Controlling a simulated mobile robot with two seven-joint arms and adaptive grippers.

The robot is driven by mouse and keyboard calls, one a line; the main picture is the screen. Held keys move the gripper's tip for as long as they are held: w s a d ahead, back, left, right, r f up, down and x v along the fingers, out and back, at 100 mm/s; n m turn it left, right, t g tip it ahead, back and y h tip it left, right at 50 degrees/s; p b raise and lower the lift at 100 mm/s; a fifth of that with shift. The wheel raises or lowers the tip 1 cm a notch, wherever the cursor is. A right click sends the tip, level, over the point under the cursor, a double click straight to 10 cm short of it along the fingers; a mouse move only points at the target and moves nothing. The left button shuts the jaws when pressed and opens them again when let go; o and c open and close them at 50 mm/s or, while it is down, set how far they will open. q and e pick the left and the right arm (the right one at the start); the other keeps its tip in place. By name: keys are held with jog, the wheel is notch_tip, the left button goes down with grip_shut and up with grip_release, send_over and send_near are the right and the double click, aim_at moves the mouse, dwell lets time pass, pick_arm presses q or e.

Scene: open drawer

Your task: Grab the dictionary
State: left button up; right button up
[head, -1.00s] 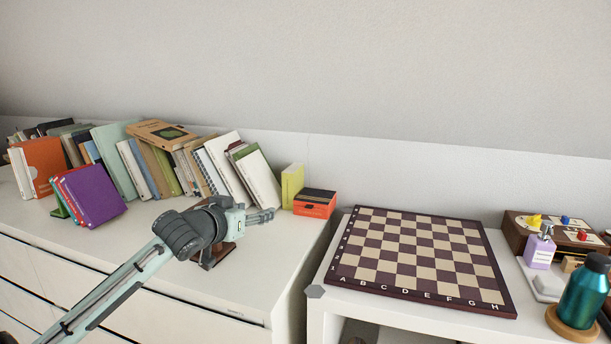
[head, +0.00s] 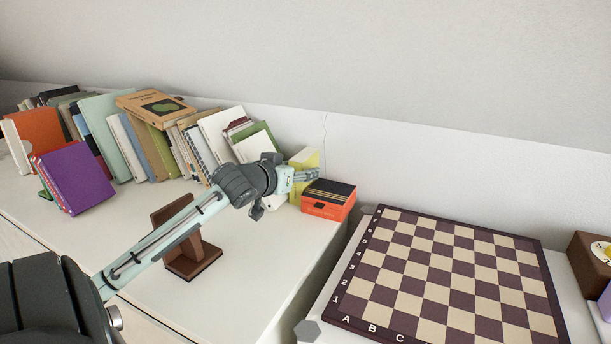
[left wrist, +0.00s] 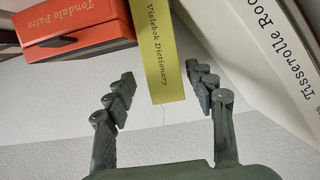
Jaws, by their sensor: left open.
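The dictionary is the thin yellow-green book (head: 303,160), standing upright at the right end of the book row. In the left wrist view its spine (left wrist: 161,50) reads "Vislebok Dictionary". My left gripper (head: 312,174) is in front of it and hides its lower part in the head view. In the left wrist view the open left gripper (left wrist: 158,88) has one finger on each side of the spine's end, with gaps visible between fingers and book. My right gripper is not in view.
An orange-red box (head: 328,206) stands close on the right, and a leaning white book (left wrist: 268,60) on the other side. A brown wooden stand (head: 190,255) is nearer the front. A chessboard (head: 455,280) lies on the table at right.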

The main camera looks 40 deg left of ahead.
pick_arm(q)
jog(key=x, duration=0.4)
jog(key=shift+a+r, duration=0.3)
jog(key=shift+r, duration=0.05)
jog(key=shift+w+f, duration=0.1)
jog(key=shift+w, duration=0.15)
jog(key=shift+a+f, duration=0.1)
jog(key=c, duration=1)
jog(key=shift+c, duration=1.1)
jog(key=shift+w, duration=0.1)
grip_shut()
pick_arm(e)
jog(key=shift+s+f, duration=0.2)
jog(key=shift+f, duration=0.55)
